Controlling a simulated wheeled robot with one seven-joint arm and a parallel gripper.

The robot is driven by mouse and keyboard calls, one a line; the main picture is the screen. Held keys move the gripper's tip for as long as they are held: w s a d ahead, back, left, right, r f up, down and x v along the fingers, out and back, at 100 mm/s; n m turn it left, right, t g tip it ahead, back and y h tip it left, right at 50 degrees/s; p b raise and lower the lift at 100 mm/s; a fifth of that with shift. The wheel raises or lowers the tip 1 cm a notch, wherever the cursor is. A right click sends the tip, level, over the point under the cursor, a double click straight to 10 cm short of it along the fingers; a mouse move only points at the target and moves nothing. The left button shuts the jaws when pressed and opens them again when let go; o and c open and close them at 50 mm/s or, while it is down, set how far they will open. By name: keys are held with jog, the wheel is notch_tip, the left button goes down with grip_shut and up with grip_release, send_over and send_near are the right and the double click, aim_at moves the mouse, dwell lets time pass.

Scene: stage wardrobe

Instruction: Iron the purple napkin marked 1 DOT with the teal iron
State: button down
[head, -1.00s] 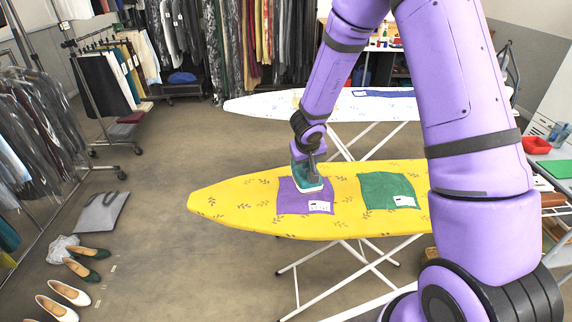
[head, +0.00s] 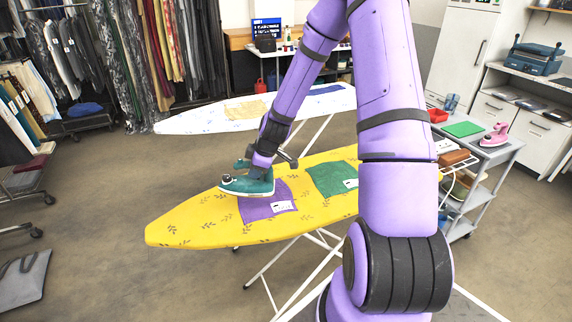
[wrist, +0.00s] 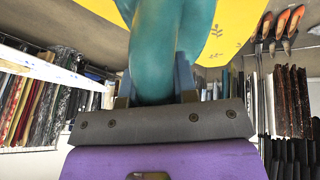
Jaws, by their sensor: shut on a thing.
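The purple napkin (head: 262,208) lies flat on the yellow ironing board (head: 180,222). It carries a white label (head: 284,206); its marking is too small to read. The teal iron (head: 240,184) is at the napkin's left edge, covering its upper left part; I cannot tell whether its sole touches the cloth. My gripper (wrist: 155,92) is shut on the iron's handle, which fills the middle of the wrist view. A green napkin (head: 327,181) with a white label lies to the right of the purple one on the same board.
A white ironing board (head: 205,120) with a tan cloth (head: 246,109) and a blue cloth (head: 322,89) stands behind. A grey cart (head: 490,155) at right holds a pink iron (head: 496,134) and a green pad (head: 463,129). Floor at left is mostly clear.

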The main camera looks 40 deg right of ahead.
jog(key=s+d+r+n+g+y, duration=0.1)
jog(key=s+d+n+y, duration=0.1)
jog(key=s+d+n, duration=0.5)
notch_tip(320, 180, down, 6)
jog(key=w+d+m, duration=0.1)
jog(key=m, duration=0.1)
jog(key=shift+w+f, duration=0.15)
dwell(0.3)
jog(key=shift+w, duration=0.1)
